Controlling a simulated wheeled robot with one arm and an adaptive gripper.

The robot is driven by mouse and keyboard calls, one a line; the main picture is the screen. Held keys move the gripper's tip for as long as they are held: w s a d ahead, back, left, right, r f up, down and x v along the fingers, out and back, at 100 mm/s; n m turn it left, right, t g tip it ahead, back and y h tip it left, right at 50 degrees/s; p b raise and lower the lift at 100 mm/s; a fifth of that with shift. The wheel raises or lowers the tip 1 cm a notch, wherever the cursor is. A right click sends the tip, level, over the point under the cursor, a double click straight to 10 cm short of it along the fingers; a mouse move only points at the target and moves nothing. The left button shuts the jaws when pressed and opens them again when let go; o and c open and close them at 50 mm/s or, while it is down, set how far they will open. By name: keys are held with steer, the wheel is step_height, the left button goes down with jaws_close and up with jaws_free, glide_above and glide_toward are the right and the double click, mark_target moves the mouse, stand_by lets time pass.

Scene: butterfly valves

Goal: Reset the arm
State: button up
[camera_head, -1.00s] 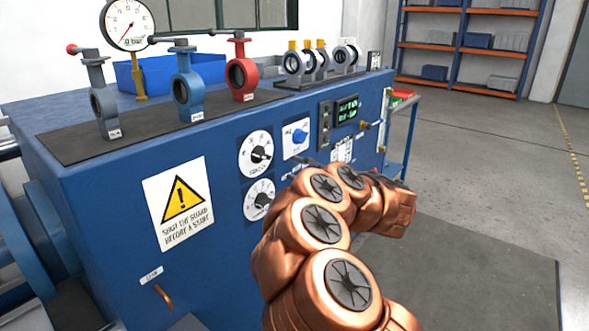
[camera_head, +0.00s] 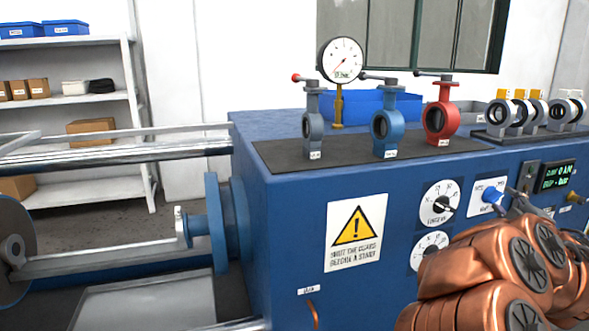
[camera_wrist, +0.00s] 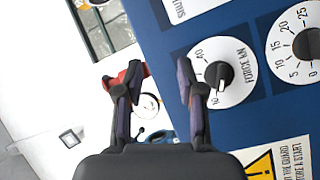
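My copper-coloured arm (camera_head: 490,275) is folded at the lower right of the head view, in front of the blue machine's panel. My gripper shows in the wrist view (camera_wrist: 158,78), with its two dark fingers apart and nothing held between them. In the head view it is mostly hidden behind the arm. A grey valve (camera_head: 312,120), a blue valve (camera_head: 386,125) and a red valve (camera_head: 438,121) stand upright on the machine's dark top mat, away from the gripper. The force dial (camera_wrist: 220,75) is right of the fingers in the wrist view.
The blue machine (camera_head: 290,220) fills the middle and right. A pressure gauge (camera_head: 341,60) and several ring-shaped parts (camera_head: 525,108) stand on top. Rails and a round flange (camera_head: 217,225) extend left. White shelves (camera_head: 75,110) stand at the back left.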

steer(key=s+a+f+m+g+h, duration=0.3)
steer(key=s+a+f+m+g, duration=0.4)
steer(key=s+f+m+g, duration=0.4)
steer(key=s+a+f+g+y, duration=0.4)
steer(key=s+a+f, duration=0.1)
steer(key=s+a, duration=0.6)
steer(key=s+a+f+g+y, duration=0.3)
steer(key=s+a+f, duration=0.3)
steer(key=s+a, duration=0.5)
steer(key=s+a+r+g+y+p, duration=0.1)
steer(key=s+a+r+g, duration=0.1)
steer(key=s+a, duration=0.35)
steer(key=s+a+p+v, duration=0.1)
steer(key=s+p+v, duration=0.1)
steer(key=p+v, duration=1.5)
steer(key=shift+r+n+t, duration=0.4)
steer(key=shift+r, duration=0.2)
steer(key=shift+s, duration=0.1)
